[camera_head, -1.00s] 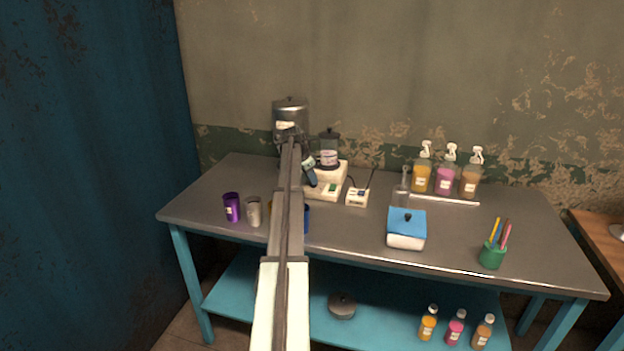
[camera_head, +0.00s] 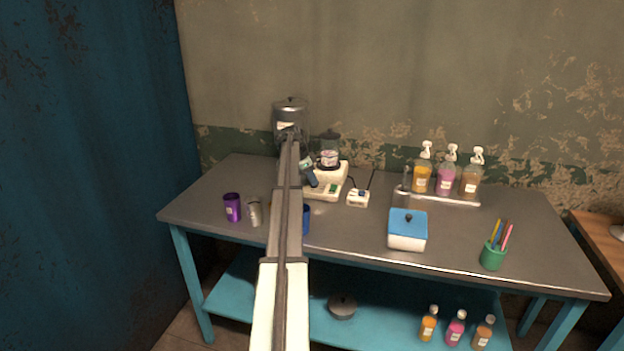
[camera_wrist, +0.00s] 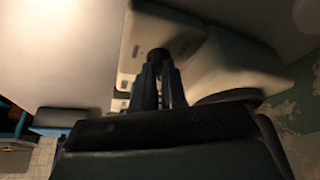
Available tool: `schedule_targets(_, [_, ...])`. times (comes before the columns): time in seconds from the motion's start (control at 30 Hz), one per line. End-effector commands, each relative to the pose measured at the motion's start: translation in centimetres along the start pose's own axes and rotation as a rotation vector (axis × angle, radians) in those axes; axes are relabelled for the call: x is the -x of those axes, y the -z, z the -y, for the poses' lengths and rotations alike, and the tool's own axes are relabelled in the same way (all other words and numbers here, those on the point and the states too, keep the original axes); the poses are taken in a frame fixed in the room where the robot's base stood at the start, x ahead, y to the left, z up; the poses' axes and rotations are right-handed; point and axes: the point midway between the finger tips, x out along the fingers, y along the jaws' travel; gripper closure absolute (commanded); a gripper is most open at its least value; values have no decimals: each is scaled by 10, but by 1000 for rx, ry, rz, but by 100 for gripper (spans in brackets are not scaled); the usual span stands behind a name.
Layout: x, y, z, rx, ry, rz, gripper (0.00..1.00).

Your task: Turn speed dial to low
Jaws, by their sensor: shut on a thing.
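A white machine (camera_head: 343,172) stands near the back of the metal table, with a dark-lidded clear jar (camera_head: 329,149) on it. In the wrist view, the pale machine body (camera_wrist: 225,72) fills the upper right. A dark round dial (camera_wrist: 158,55) shows on its face, between my fingertips. My gripper (camera_wrist: 160,68) is shut on this dial. In the head view, my gripper (camera_head: 311,180) is at the left front of the machine, and my arm hides part of that side. The dial's markings and setting cannot be read.
A small white box with two antennas (camera_head: 358,198) stands right of the machine. A purple cup (camera_head: 232,207), a grey cup (camera_head: 255,213) and a blue cup (camera_head: 306,219) are near my arm. A blue-lidded container (camera_head: 407,237) stands right.

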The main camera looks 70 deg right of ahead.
Motion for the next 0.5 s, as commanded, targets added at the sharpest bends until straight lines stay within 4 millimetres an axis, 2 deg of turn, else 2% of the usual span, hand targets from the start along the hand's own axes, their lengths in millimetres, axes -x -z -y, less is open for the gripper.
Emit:
schedule_targets(0.03, [0, 0, 0, 0, 0, 2, 100])
schedule_targets(0.07, [0, 0, 0, 1, 0, 1, 86])
schedule_targets(0.3, [0, 0, 0, 1, 0, 1, 63])
schedule_targets(0.5, [0, 0, 0, 1, 0, 1, 63])
